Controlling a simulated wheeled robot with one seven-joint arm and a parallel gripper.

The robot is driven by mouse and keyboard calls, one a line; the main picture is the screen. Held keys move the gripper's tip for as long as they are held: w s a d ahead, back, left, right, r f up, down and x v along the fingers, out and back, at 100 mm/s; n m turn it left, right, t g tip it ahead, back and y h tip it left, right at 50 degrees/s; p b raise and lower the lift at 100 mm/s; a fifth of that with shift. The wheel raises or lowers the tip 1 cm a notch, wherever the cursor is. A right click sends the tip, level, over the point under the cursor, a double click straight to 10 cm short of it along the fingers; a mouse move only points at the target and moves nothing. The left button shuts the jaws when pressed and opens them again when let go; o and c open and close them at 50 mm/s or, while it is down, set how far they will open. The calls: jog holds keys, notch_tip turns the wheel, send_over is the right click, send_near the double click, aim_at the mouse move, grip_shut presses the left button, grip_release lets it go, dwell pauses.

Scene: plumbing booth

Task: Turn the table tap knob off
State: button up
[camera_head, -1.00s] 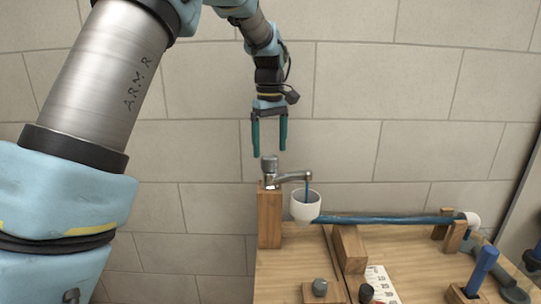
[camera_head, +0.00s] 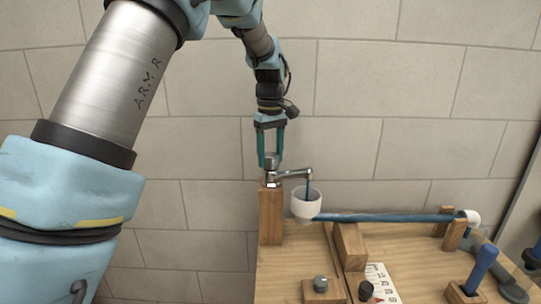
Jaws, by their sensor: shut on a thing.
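The table tap (camera_head: 293,174) is a metal tap on an upright wooden post (camera_head: 270,215), its spout reaching right over a white cup (camera_head: 306,206). Blue water shows below the spout, running into the cup. The tap's knob (camera_head: 271,162) is a grey cap on top of the tap body. My gripper (camera_head: 271,161) points straight down from above, its two teal fingers on either side of the knob and shut on it. The fingers partly hide the knob.
A small block with a grey knob (camera_head: 320,285), a dark knob (camera_head: 366,291) and a blue-handled part (camera_head: 481,268) stand in front. Tiled wall stands behind.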

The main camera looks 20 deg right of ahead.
jog(key=c, duration=0.7)
jog(key=shift+m, duration=0.3)
jog(key=m, duration=0.2)
jog(key=shift+m+p, duration=0.4)
jog(key=m, duration=0.3)
jog(key=shift+m+p, duration=0.3)
jog(key=m+p, duration=0.1)
jog(key=m, duration=0.5)
jog(key=shift+d+m, duration=0.1)
jog(key=shift+m, duration=0.3)
jog(key=o, duration=1.4)
